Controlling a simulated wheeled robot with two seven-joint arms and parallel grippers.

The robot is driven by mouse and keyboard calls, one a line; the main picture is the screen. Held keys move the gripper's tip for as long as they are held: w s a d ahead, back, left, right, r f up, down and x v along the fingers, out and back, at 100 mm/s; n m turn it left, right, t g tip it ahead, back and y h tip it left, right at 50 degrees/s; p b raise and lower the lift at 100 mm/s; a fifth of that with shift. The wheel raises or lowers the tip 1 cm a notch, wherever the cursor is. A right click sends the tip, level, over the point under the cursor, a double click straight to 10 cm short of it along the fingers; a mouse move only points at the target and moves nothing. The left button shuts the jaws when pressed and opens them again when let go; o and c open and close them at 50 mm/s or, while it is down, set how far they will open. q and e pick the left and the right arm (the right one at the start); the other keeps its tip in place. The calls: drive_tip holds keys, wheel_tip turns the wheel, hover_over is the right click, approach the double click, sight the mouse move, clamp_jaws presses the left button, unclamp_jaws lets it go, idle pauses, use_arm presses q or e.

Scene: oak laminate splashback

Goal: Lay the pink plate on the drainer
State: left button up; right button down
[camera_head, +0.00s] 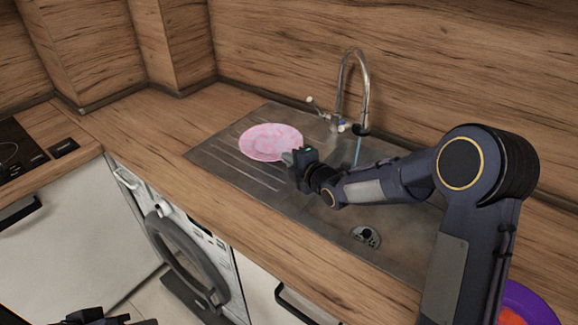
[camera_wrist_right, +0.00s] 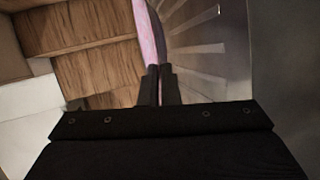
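The pink plate (camera_head: 271,142) is over the ribbed drainer (camera_head: 228,160) on the left of the metal sink unit. Its speckled face shows in the head view. In the right wrist view the plate (camera_wrist_right: 150,38) appears nearly edge-on, running up from between the fingers. My right gripper (camera_head: 291,158) is shut on the plate's right rim; its fingertips (camera_wrist_right: 161,84) are close together around it. I cannot tell whether the plate touches the drainer. Part of my left gripper (camera_head: 92,317) shows at the bottom left edge; its fingers are not clear.
A tall tap (camera_head: 358,85) stands behind the sink, with the basin (camera_head: 345,215) under my right arm. A purple bowl (camera_head: 532,300) is at the bottom right, partly hidden by my arm. The wooden worktop (camera_head: 150,125) left of the drainer is clear.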

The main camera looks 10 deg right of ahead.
drive_tip(key=shift+w+d+f, duration=0.1)
drive_tip(key=shift+w+f, duration=0.55)
drive_tip(key=shift+f, duration=0.05)
wheel_tip(320, 180, down, 3)
drive_tip(key=shift+f, duration=0.1)
drive_tip(key=c, duration=1.9)
unclamp_jaws()
drive_tip(key=shift+s, duration=0.1)
drive_tip(key=shift+c, duration=0.2)
